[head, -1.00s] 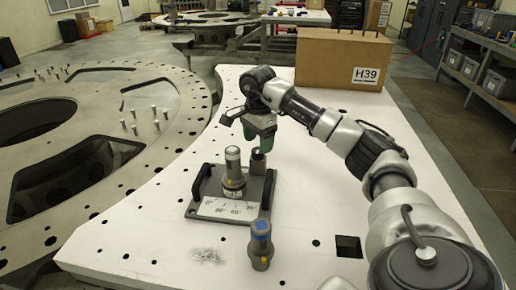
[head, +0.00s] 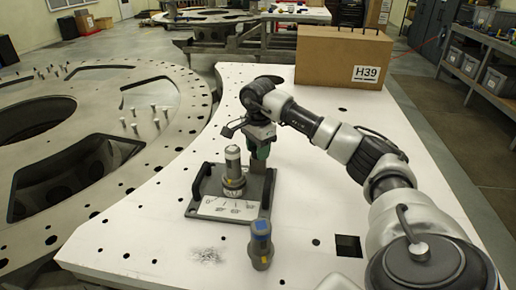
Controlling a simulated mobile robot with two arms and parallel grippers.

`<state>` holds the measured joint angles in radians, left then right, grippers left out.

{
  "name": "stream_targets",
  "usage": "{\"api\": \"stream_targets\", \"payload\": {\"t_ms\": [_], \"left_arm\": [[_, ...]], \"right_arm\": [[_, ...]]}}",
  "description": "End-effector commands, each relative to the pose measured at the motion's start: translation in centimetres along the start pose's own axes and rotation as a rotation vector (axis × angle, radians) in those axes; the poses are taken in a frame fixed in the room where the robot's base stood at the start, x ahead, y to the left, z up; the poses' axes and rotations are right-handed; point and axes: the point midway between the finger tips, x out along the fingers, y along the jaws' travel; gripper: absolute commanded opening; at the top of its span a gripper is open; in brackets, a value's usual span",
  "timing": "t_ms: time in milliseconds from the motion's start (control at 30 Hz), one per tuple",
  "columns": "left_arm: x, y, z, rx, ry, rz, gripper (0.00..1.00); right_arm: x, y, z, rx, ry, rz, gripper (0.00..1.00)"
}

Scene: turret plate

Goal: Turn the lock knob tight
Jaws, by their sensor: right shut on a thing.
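The base plate (head: 233,207) lies on the white table. It has two black handles and a white angle scale. A grey cylinder (head: 233,165) with a knurled ring and a yellow mark stands upright in its middle. The lock knob is at the plate's back right, mostly hidden by my gripper; its dark block (head: 257,168) shows just below the fingers. My right gripper (head: 259,152) points down there and is shut on the lock knob. My left gripper is not in view.
A second grey cylinder (head: 261,246) with a blue top stands in front of the plate. A small pile of clear bits (head: 207,255) lies to its left. A cardboard box (head: 343,58) labelled H39 stands at the back. The table's right side is mostly clear.

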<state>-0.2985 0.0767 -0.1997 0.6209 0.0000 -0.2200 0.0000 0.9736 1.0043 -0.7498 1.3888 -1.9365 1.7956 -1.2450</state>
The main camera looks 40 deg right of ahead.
Motion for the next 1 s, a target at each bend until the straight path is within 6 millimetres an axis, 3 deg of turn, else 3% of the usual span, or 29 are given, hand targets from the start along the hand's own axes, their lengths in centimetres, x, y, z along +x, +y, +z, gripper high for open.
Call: {"api": "stream_targets", "payload": {"t_ms": [367, 1000], "left_arm": [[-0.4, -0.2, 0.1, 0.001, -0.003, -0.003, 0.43], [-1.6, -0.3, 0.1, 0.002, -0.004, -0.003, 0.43]], "right_arm": [[-0.2, -0.1, 0.0, 0.111, -0.002, -0.001, 0.16], [-0.2, -0.1, 0.0, 0.687, -0.003, -0.001, 0.16]]}}
